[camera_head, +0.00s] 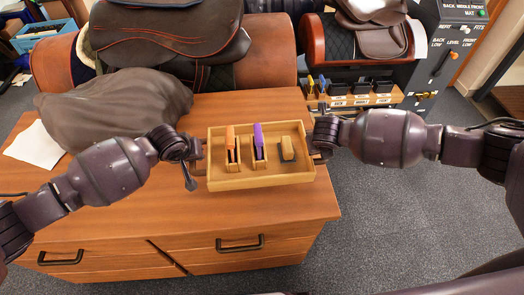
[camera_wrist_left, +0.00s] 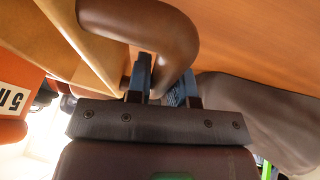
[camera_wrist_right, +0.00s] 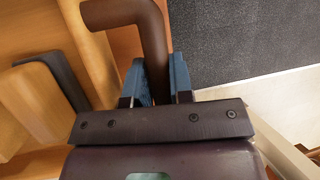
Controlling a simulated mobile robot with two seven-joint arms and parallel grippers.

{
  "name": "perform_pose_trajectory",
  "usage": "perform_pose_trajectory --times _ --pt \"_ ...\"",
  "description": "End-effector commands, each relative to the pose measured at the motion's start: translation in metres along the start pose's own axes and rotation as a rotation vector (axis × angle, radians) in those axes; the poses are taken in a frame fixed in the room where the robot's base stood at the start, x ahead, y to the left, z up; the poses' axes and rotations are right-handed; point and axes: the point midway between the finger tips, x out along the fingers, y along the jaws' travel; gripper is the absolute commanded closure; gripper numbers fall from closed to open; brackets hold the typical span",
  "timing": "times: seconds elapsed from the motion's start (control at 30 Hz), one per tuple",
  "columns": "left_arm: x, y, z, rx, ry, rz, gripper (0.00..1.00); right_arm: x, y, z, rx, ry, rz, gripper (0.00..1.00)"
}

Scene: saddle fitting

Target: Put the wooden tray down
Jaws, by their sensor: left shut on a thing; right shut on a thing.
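The wooden tray (camera_head: 262,182) is over the right part of the wooden desk. It looks about level, and I cannot tell whether its underside touches the desk top. It holds an orange-handled tool (camera_head: 231,143), a purple-handled tool (camera_head: 258,140) and a block with a dark face (camera_head: 287,148). My left gripper (camera_head: 197,150) is shut on the tray's left handle, a brown bar (camera_wrist_left: 165,25) in the left wrist view. My right gripper (camera_head: 319,148) is shut on the right handle, which shows in the right wrist view (camera_wrist_right: 152,45).
The desk top (camera_head: 110,190) is bare in front of the tray and to its left. A grey-brown draped bundle (camera_head: 115,108) lies at left beside white paper (camera_head: 36,144). A dark saddle (camera_head: 165,35) stands behind. A small tool rack (camera_head: 355,99) is at the back right. Grey floor lies right of the desk.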

Motion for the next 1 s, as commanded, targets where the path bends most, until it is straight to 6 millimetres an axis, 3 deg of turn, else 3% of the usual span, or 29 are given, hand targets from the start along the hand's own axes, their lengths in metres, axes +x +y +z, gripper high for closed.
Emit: perform_pose_trajectory --times 1.0 --pt "0.0056 -0.0012 0.0025 0.0 -0.001 0.0 1.0 0.0056 0.0012 -0.0024 0.0 0.001 0.0 1.0"
